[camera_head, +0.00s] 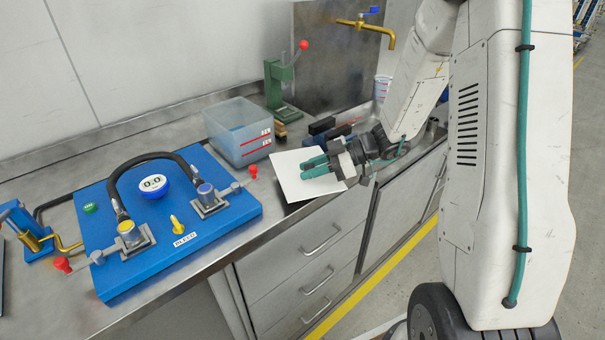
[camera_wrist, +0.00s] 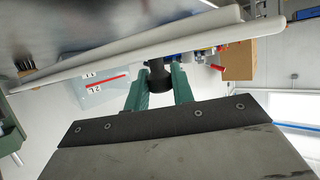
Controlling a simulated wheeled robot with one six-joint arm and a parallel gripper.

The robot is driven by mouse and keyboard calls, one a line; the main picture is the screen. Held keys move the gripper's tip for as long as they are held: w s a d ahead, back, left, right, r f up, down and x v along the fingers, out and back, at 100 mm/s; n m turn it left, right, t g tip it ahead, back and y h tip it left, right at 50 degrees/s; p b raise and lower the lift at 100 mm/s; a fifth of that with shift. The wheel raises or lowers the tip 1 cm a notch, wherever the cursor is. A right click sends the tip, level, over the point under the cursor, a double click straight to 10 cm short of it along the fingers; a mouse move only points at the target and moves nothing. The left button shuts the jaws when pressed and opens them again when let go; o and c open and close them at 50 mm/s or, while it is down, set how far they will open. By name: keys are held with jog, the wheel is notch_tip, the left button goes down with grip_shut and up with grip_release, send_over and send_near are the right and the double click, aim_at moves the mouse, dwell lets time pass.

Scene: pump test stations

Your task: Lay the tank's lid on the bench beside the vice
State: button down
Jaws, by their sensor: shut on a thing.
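The tank (camera_head: 238,132) is a translucent box with bluish contents and red marks, open at the top on the bench. Its lid (camera_head: 293,186) is a white square plate, held tilted in the air right of the tank, over the bench's front edge. My gripper (camera_head: 312,165) is shut on the lid's dark knob (camera_wrist: 158,76), between the green fingers. In the wrist view the lid (camera_wrist: 222,37) shows nearly edge-on, and the tank (camera_wrist: 95,88) is behind it. A green upright device with a red-balled lever (camera_head: 283,82) stands behind the tank; I cannot tell if it is the vice.
A blue pump board (camera_head: 180,248) with hose and gauge fills the bench at left. Dark blocks (camera_head: 322,126) lie right of the tank. A sink and brass tap (camera_head: 368,28) are at the back right. Drawers (camera_head: 305,250) are below the bench edge.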

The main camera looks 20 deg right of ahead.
jog(key=w, duration=0.1)
jog(key=w+a, duration=0.1)
jog(key=w, duration=0.1)
jog(key=shift+f, duration=1.9)
jog(key=shift+f, duration=0.15)
jog(key=c, duration=1.2)
grip_release()
